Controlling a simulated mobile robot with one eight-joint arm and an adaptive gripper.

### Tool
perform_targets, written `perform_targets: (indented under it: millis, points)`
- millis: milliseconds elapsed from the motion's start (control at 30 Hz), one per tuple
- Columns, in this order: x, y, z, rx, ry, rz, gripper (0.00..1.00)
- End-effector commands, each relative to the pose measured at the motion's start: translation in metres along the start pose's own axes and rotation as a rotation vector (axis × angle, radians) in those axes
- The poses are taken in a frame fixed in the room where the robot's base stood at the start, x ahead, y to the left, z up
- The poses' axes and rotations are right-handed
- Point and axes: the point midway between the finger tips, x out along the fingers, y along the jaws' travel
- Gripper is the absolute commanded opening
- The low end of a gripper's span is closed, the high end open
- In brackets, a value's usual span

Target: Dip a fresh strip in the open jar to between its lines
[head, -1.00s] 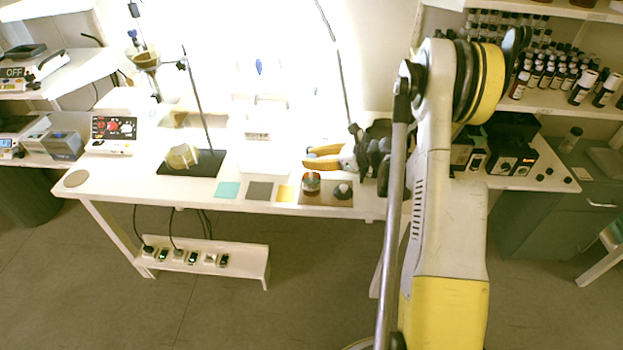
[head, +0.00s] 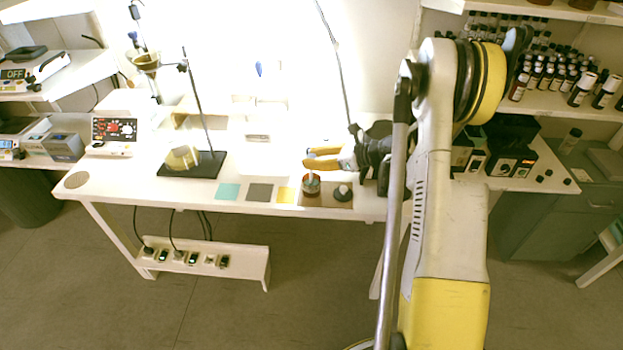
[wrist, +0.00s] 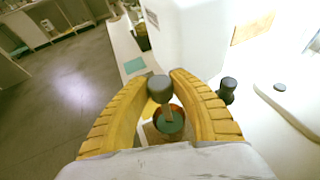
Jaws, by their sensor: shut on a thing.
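In the head view the jar (head: 312,185) stands upright on a brown mat (head: 327,201), just below the fingertips.
Teal (head: 228,190), grey (head: 259,192) and yellow (head: 285,195) squares lie left of the mat along the table's front edge. A stand with a black base (head: 192,164) is farther left. Shelves with bottles (head: 545,75) are at right.

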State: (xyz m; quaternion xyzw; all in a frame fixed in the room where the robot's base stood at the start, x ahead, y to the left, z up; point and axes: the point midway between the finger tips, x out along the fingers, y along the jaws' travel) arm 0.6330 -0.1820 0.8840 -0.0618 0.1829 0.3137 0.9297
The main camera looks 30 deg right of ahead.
Motion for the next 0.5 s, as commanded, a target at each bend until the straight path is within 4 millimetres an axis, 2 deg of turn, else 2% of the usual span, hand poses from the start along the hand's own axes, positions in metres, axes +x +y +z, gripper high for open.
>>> perform_targets:
  millis: [500]
  points:
    - [-0.014, 0.0, 0.034, 0.0, 0.0, 0.0, 0.07]
